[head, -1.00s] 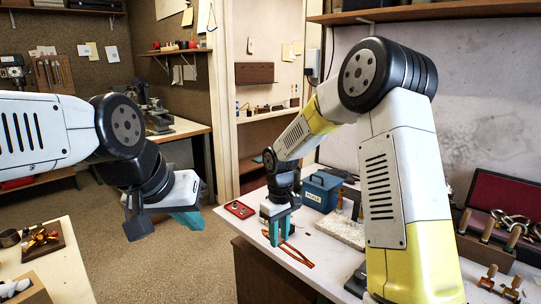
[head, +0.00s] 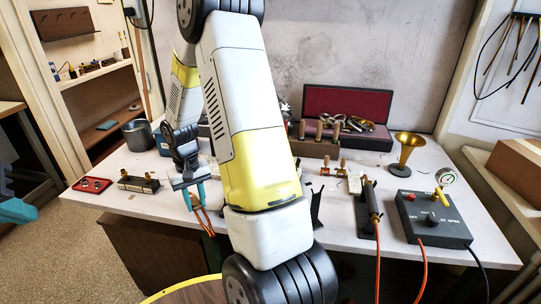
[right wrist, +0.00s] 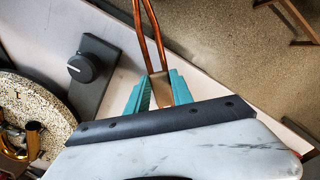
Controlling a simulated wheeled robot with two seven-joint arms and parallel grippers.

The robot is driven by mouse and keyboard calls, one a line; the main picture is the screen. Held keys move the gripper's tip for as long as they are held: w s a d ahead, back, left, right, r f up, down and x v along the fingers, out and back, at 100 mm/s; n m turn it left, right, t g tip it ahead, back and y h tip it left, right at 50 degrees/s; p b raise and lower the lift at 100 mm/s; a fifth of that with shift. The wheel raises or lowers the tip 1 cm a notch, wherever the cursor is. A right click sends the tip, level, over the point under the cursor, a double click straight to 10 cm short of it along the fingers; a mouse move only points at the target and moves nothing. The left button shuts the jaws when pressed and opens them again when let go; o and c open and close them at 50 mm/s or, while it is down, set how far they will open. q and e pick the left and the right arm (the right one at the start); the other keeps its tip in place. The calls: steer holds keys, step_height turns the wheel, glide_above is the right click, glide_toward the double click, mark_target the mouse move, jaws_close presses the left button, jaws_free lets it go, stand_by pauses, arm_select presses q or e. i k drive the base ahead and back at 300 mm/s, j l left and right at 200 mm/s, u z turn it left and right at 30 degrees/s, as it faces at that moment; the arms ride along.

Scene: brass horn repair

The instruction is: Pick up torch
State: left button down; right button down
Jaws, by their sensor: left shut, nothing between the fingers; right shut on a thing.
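The torch (head: 371,201) looks to be the dark cylinder on a black stand at the bench's front right in the head view, with an orange hose running down from it. My right gripper (head: 193,195) is well left of it, shut on copper-coloured tongs (head: 203,217). In the right wrist view my right gripper's teal fingers (right wrist: 158,92) close around the joined end of the tongs (right wrist: 151,38). My left gripper (head: 16,210) shows only in part at the left edge, shut and empty, away from the bench. My right arm hides part of the bench middle.
A control box (head: 432,216) with a knob stands right of the torch. A red-lined case (head: 346,108) is at the back. A red tray (head: 92,185) and a grey mug (head: 137,134) are at the left.

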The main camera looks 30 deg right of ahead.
mark_target(373, 207)
steer(key=k+j+z, duration=0.15)
steer(key=j+z, duration=0.15)
steer(key=k+j+z, duration=0.2)
steer(key=z, duration=0.15)
steer(key=j+z, duration=0.1)
steer(key=z, duration=0.35)
steer(key=i+j+z, duration=0.1)
steer(key=z, duration=0.35)
steer(key=j+z, duration=0.2)
steer(key=z, duration=0.25)
steer(key=j+z, duration=0.15)
steer(key=z, duration=0.3)
steer(key=i+l+z, duration=0.25)
steer(key=i+l, duration=0.35)
steer(key=l, duration=0.15)
steer(key=i+l+u, duration=0.25)
steer(key=l+u, duration=0.2)
steer(key=i+l+u, duration=0.1)
steer(key=l+u, duration=0.15)
